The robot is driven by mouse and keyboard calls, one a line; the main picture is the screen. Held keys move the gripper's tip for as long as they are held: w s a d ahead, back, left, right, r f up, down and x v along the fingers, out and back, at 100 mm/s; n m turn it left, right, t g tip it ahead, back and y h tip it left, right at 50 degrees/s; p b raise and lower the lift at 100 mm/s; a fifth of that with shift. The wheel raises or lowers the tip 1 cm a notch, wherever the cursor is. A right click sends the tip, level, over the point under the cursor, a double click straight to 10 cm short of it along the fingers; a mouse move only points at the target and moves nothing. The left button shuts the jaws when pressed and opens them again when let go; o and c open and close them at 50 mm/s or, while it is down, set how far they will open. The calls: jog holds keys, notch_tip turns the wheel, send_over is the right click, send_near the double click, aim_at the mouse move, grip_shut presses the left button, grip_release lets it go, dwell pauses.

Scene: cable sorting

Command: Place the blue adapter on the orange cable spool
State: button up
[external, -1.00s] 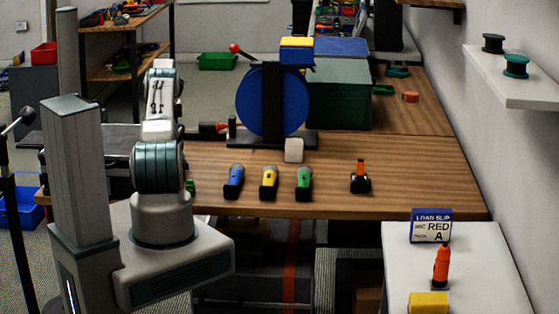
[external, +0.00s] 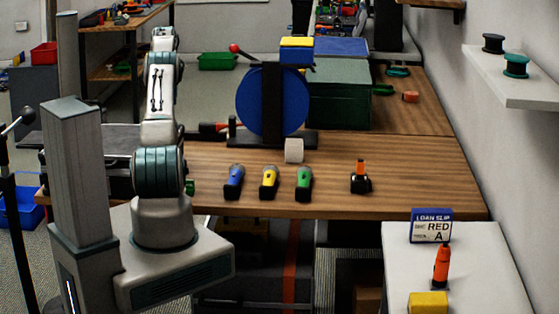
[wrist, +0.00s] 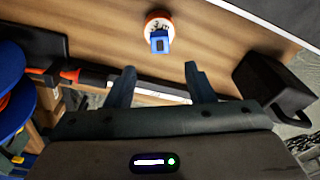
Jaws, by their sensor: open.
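In the wrist view the blue adapter (wrist: 159,42) appears at the top centre, over a round white piece with an orange rim that looks like the orange cable spool (wrist: 158,16). The adapter seems to rest on the spool and covers part of it. My gripper (wrist: 160,72) is open and empty, its two dark fingers spread below the adapter in the picture and apart from it. In the external view the adapter, the spool and my gripper cannot be made out; my arm stands at the left.
A big blue reel (external: 257,101) stands on the wooden table (external: 400,190). Blue (external: 234,182), yellow (external: 269,182) and green (external: 304,183) torches lie in front of it. In the wrist view, a black box (wrist: 272,85) is at right and a long orange-black tool (wrist: 100,82) at left.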

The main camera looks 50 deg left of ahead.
jog(key=shift+w+d, duration=0.1)
jog(key=w+d+r+m, duration=0.25)
jog(key=d+r, duration=0.25)
jog(key=d, duration=0.4)
jog(key=w+d+r+m+t, duration=0.1)
jog(key=w+d+r, duration=0.3)
jog(key=d, duration=0.5)
jog(key=w+d+r+m, duration=0.2)
jog(key=d+r, duration=0.4)
jog(key=d, duration=0.3)
jog(key=s+d+r+m, duration=0.1)
jog(key=s+d, duration=0.2)
jog(key=d, duration=0.6)
jog(key=s+d+r+m, duration=0.1)
jog(key=s+d+m, duration=0.15)
jog(key=d, duration=0.55)
jog(key=s+d+f+m, duration=0.2)
jog(key=s+d+f, duration=0.1)
jog(key=s+d, duration=0.5)
jog(key=s+d+f+m+t+h, duration=0.1)
jog(key=s+d+f, duration=0.3)
jog(key=s+d, duration=0.5)
jog(key=s+m, duration=0.1)
jog(key=s, duration=0.1)
jog(key=shift+s+d+f+m+t, duration=0.15)
jog(key=shift+s+d+m+t, duration=0.15)
jog(key=shift+s, duration=0.1)
